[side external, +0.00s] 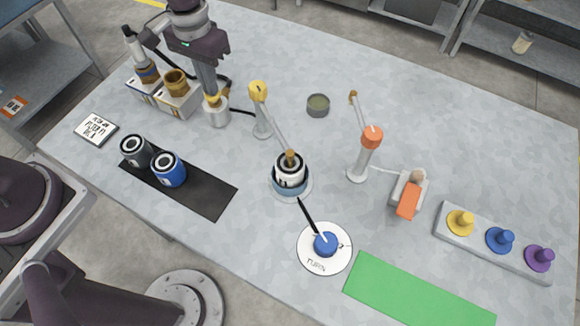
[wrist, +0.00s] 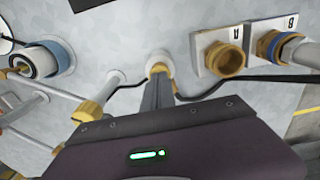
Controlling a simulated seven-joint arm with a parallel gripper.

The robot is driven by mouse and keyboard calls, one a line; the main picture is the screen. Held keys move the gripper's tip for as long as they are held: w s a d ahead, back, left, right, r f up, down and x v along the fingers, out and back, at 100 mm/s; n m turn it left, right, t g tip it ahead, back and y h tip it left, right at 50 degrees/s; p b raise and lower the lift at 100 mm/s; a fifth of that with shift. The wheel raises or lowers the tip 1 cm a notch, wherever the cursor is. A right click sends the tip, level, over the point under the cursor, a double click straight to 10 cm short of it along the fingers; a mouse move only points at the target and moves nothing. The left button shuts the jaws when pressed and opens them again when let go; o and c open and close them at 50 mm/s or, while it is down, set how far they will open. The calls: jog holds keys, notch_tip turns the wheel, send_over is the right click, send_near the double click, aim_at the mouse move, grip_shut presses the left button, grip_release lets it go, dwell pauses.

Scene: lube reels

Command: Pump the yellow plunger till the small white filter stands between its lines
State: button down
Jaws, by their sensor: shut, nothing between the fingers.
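A plunger with a yellow cap (side external: 212,99) stands on a short white cylinder (side external: 218,116) at the upper left; the yellow cap also shows in the wrist view (wrist: 160,68). My gripper (side external: 212,93) is shut and empty, pointing down, with its fingertips at the cap; they appear to touch it. The gripper's tips also show in the wrist view (wrist: 158,79).
A yellow-headed post (side external: 258,91) stands just right of the plunger. Two boxes with brass fittings (side external: 175,97) stand left of it. Black and blue canisters (side external: 169,170) sit on a black mat. A blue knob (side external: 325,244), an orange-topped post (side external: 371,138) and coloured buttons (side external: 500,240) are farther right.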

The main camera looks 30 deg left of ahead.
jog(key=shift+f, duration=0.55)
jog(key=shift+r, duration=3.8)
jog(key=s+a+r+t, duration=0.2)
jog(key=s+r+t, duration=0.1)
jog(key=s+r, duration=0.95)
jog(key=s+r+t, duration=0.2)
jog(key=s+r, duration=0.1)
jog(key=s, duration=0.7)
jog(key=shift+a+t, duration=0.3)
jog(key=shift+a, duration=0.15)
jog(key=shift+w, duration=0.1)
